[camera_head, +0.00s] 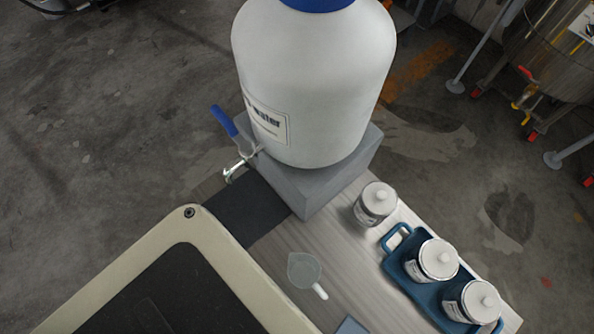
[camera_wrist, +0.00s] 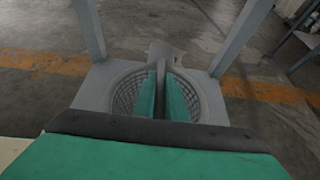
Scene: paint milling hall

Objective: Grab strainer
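The grey strainer (camera_wrist: 205,93) shows in the wrist view as a round mesh bowl with a grey bar across its middle. It sits in a grey plate between two upright posts. My gripper (camera_wrist: 160,75) has teal fingers that reach down into the bowl, one on each side of the bar. The gap between them is narrow and the bar fills it, with no clear space seen. The lower part of the bar is hidden between the fingers. Neither strainer nor gripper shows in the head view.
In the head view a white water tank (camera_head: 315,75) with a blue-handled tap (camera_head: 225,120) stands on a grey block. A blue tray (camera_head: 398,262) holds two more cans.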

